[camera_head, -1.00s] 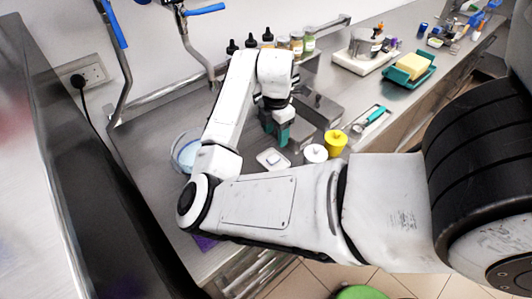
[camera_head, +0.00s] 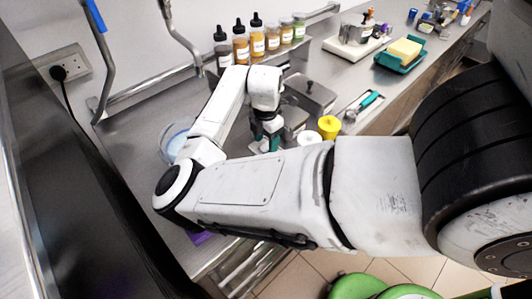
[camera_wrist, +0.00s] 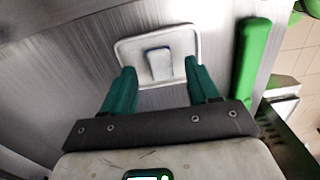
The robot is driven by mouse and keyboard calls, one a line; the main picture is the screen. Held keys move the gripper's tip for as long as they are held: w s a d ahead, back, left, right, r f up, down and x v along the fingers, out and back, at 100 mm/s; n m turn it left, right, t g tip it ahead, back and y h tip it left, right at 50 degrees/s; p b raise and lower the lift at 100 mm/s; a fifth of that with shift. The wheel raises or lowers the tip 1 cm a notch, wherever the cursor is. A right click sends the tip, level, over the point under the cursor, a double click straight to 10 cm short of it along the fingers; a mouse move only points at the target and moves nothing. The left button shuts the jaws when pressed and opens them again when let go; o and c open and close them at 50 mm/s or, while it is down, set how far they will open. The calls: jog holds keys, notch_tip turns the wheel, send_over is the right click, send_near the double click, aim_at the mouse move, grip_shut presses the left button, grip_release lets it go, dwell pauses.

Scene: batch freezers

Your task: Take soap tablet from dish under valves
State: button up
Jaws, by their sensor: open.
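The soap tablet (camera_wrist: 158,63) is a small pale block with a bluish far edge, lying in a white square dish with rounded corners (camera_wrist: 182,35) in the wrist view. My gripper (camera_wrist: 159,68) is open. Its two teal fingers reach over the near part of the dish, one on each side of the tablet, with visible gaps between. I cannot tell how high the fingertips are above the dish. In the head view my gripper (camera_head: 268,143) points down at the steel counter, and my arm hides the dish and tablet.
A yellow pot (camera_head: 329,127) and a white lidded jar (camera_head: 309,139) stand right of my gripper. A glass bowl (camera_head: 173,142) is at left. Dropper bottles (camera_head: 240,45) and steel bins (camera_head: 310,92) stand behind. A bright green bar (camera_wrist: 250,65) is right of the dish.

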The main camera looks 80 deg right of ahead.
jog(key=shift+f+b, duration=0.6)
jog(key=shift+f, duration=0.25)
grip_shut()
jog(key=shift+r, duration=0.2)
